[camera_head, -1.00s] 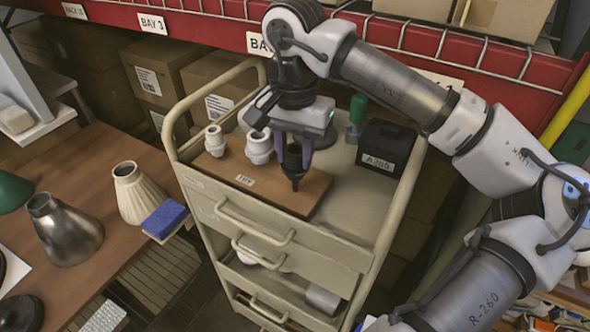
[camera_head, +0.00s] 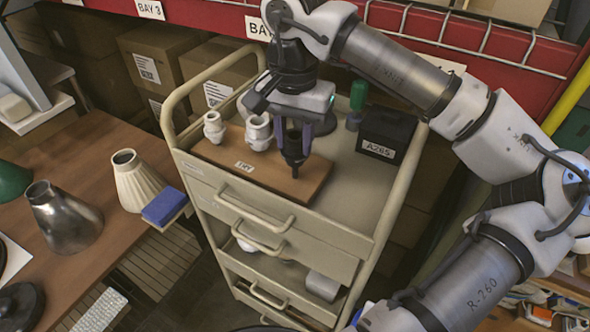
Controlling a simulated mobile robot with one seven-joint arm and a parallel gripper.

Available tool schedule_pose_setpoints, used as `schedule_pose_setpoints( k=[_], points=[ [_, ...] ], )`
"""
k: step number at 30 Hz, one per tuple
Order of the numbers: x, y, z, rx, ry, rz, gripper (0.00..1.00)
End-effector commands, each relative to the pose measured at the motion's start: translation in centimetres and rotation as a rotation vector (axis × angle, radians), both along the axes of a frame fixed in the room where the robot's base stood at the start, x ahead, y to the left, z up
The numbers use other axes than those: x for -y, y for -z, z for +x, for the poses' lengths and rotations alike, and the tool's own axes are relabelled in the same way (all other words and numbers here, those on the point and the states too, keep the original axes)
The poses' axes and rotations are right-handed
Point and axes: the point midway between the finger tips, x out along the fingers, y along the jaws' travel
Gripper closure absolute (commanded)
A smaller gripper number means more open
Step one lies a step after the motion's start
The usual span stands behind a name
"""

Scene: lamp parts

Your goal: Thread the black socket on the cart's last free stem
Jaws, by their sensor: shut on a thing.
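My gripper (camera_head: 294,136) is shut on the black socket (camera_head: 293,150), with a purple-grey finger on each side. The socket is upright above the right part of the brown board (camera_head: 226,160) on the cart's top. A short dark piece (camera_head: 295,173) shows below the socket, near the board. I cannot tell whether it is the stem or the socket's own tip, nor whether the socket is around the stem. Two white sockets, one at the left (camera_head: 213,127) and one in the middle (camera_head: 258,131), stand upright on the board.
A black box marked A265 (camera_head: 385,134) and a green-topped item (camera_head: 357,102) stand at the back right of the cart (camera_head: 345,200). The cart has a raised rail. Lampshades, one cream (camera_head: 138,182) and one metal (camera_head: 64,222), stand on the left table.

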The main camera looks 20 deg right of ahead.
Motion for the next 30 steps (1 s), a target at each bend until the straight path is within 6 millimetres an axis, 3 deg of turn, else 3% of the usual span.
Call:
schedule_pose_setpoints(
  k=[30],
  points=[
    [0.0, 1.5, 0.0, 0.000, 0.000, 0.000, 0.91]
  ],
)
